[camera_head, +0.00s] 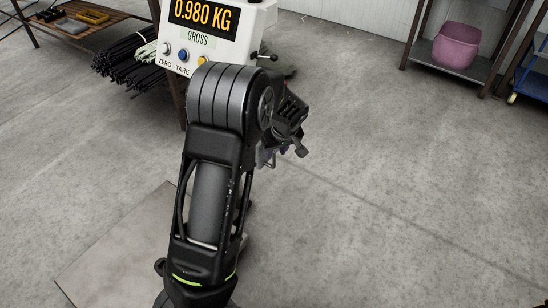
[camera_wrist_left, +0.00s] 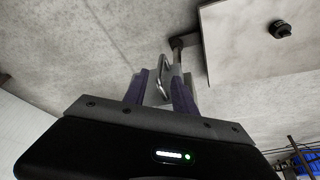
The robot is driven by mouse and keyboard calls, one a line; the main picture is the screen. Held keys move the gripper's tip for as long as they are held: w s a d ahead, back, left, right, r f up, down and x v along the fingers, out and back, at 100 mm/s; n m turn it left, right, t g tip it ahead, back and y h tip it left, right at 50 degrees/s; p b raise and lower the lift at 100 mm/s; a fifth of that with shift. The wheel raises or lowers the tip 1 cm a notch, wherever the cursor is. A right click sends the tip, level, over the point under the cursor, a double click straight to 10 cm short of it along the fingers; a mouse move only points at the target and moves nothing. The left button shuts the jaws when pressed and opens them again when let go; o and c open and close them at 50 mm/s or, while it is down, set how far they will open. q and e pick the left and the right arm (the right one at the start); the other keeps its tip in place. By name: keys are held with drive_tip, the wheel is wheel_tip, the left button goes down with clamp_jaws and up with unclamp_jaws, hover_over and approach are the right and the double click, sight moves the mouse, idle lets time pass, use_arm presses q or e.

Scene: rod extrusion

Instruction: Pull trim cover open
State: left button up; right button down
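My left arm fills the middle of the head view, and its left gripper (camera_head: 290,140) hangs at the right of the wrist, partly hidden by the arm. In the left wrist view the two purple fingers (camera_wrist_left: 161,76) stand apart with a gap between them. A thin bent metal handle (camera_wrist_left: 164,66) shows at the gap, close to the fingertips; I cannot tell whether they touch it. A metal rod (camera_wrist_left: 177,62) stands just right of it. I cannot make out a trim cover for certain in either view. My right gripper is not in view.
A scale display (camera_head: 205,18) reading 0.980 KG stands at the top. A shelf holds a pink tub (camera_head: 456,46). A flat plate (camera_head: 115,250) lies lower left. The floor (camera_head: 400,180) at right is clear.

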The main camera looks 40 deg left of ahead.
sight(274, 165)
use_arm(q)
drive_tip(key=x, duration=0.4)
drive_tip(key=shift+w+a+f+b, duration=0.1)
drive_tip(key=shift+f+b, duration=0.25)
drive_tip(key=shift+b, duration=0.05)
drive_tip(key=shift+c, duration=0.2)
clamp_jaws()
idle(0.9)
